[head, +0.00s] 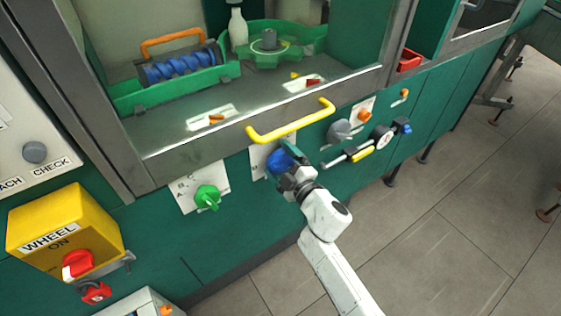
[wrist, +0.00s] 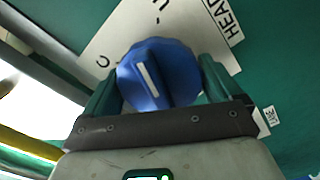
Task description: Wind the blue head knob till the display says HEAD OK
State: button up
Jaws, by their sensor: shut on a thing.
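The blue head knob (wrist: 158,72) sits on a white plate (wrist: 118,38) marked HEAD on the green panel. It has a white pointer line. In the head view the knob (head: 281,160) is partly hidden by my gripper (head: 287,172). In the wrist view the two green fingers of my gripper (wrist: 160,85) stand on either side of the knob, shut on it. I cannot make out a display reading HEAD OK in either view.
A yellow handle (head: 291,122) runs just above the knob. A green knob (head: 207,196) is to the left, a grey knob (head: 339,131) and a yellow-handled lever (head: 362,154) to the right. A yellow WHEEL box (head: 62,222) juts out at the left. Open floor lies to the right.

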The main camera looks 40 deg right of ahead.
jog(key=n, duration=0.4)
jog(key=shift+a+f+n+b, duration=0.15)
jog(key=shift+n+b, duration=0.15)
jog(key=shift+b, duration=0.1)
jog(key=shift+n+b, duration=0.5)
jog(key=shift+n, duration=2.1)
jog(key=shift+a+f, duration=0.1)
jog(key=o, duration=0.7)
jog(key=shift+o, duration=0.2)
jog(key=shift+s, duration=0.55)
jog(key=s+b, duration=0.1)
jog(key=s, duration=0.8)
jog(key=shift+s+a, duration=0.35)
jog(key=shift+a, duration=0.05)
